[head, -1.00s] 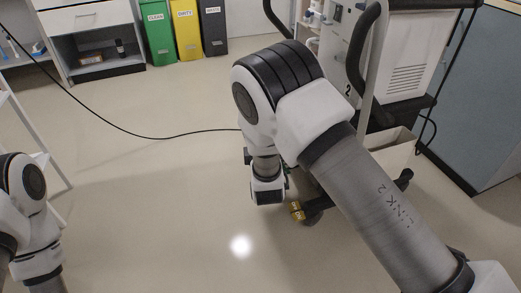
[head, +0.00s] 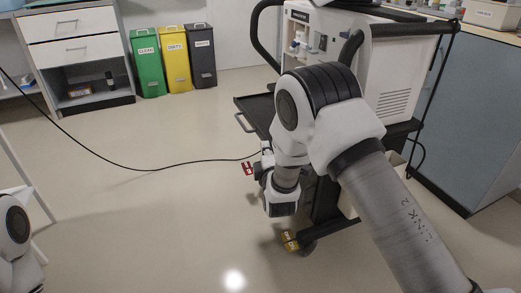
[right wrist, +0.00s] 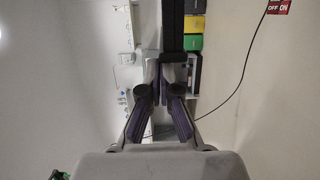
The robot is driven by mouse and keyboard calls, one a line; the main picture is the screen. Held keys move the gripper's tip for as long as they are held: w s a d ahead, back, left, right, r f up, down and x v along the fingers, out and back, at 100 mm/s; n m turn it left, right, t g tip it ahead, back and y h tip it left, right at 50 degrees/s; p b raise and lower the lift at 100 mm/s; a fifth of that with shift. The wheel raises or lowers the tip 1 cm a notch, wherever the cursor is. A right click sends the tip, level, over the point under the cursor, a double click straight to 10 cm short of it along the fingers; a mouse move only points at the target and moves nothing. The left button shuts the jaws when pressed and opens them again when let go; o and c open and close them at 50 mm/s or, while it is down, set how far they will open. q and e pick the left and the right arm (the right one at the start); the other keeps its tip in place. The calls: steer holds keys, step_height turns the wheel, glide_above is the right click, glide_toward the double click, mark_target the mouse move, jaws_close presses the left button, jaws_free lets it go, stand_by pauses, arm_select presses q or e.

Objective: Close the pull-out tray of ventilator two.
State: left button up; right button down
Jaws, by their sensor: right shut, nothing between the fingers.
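Ventilator two (head: 400,75) stands at the right in the head view, partly hidden by my right arm. Its dark pull-out tray (head: 256,110) sticks out to the left, with a handle (head: 243,123) at its outer end. In the right wrist view my right gripper (right wrist: 172,62) is shut and empty. A dark strip (right wrist: 172,25) lies beyond its fingertips, perhaps the tray; contact cannot be told. My left gripper is out of view; only part of its arm shows.
A black cable (head: 130,166) crosses the floor. Green (head: 147,65), yellow (head: 174,60) and dark bins stand at the back.

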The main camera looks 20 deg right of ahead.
steer(key=d+p, duration=0.4)
steer(key=d, duration=1.3)
steer(key=shift+w+p, duration=0.3)
steer(key=shift+p, duration=0.05)
steer(key=shift+r, duration=0.15)
